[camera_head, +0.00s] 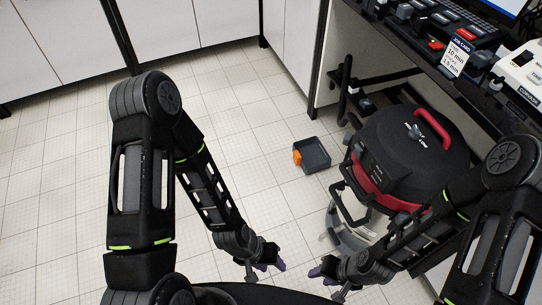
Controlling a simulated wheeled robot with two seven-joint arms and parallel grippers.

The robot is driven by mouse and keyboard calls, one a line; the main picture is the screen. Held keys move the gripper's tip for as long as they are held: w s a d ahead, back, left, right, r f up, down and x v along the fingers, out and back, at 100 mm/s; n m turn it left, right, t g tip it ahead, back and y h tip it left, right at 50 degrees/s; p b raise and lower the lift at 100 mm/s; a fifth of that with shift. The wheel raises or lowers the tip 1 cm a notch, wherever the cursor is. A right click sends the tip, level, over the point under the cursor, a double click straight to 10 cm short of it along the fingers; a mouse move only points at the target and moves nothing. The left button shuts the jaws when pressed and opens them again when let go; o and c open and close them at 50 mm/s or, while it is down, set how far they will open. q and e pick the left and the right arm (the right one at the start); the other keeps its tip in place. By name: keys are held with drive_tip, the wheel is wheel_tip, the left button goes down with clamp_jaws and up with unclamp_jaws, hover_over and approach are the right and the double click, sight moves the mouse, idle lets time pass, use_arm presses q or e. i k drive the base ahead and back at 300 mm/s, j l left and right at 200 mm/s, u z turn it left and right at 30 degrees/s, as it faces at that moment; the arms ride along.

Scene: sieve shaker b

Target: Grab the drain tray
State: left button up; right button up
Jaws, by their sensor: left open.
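A small dark grey tray with raised walls, which looks like the drain tray (318,153), lies on the tiled floor beside the round black machine. An orange piece (297,157) shows at its left side; I cannot tell whether it is part of the tray. My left gripper (266,270) is open and empty, at the bottom centre, well below the tray in the picture and apart from it. My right gripper (325,274) is a little to the right, pointing towards the left one. Its jaw opening is too small to tell.
A round black machine with a red band and red handle (432,129) stands right of the tray, close to my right arm. A dark bench (455,85) with devices and a label card is at the upper right. White cabinets (165,40) line the back. The floor left of the tray is clear.

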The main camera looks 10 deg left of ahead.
sight(310, 154)
drive_tip(key=i+j+z, duration=0.1)
drive_tip(key=z, duration=1.2)
drive_tip(key=j+z, duration=0.65)
drive_tip(key=j, duration=0.3)
drive_tip(key=j+z, duration=0.35)
drive_tip(key=k+j+z, duration=0.15)
drive_tip(key=j+z, duration=0.2)
drive_tip(key=j, duration=0.15)
drive_tip(key=k+j+z, duration=0.2)
drive_tip(key=j+z, duration=0.15)
drive_tip(key=k+j, duration=0.15)
drive_tip(key=j, duration=0.2)
drive_tip(key=k+j, duration=0.15)
drive_tip(key=j, duration=0.2)
drive_tip(key=k+j, duration=0.2)
drive_tip(key=j, duration=0.15)
drive_tip(key=k+j, duration=0.15)
drive_tip(key=j, duration=0.2)
drive_tip(key=k+j, duration=0.15)
drive_tip(key=j, duration=0.25)
drive_tip(key=z, duration=0.05)
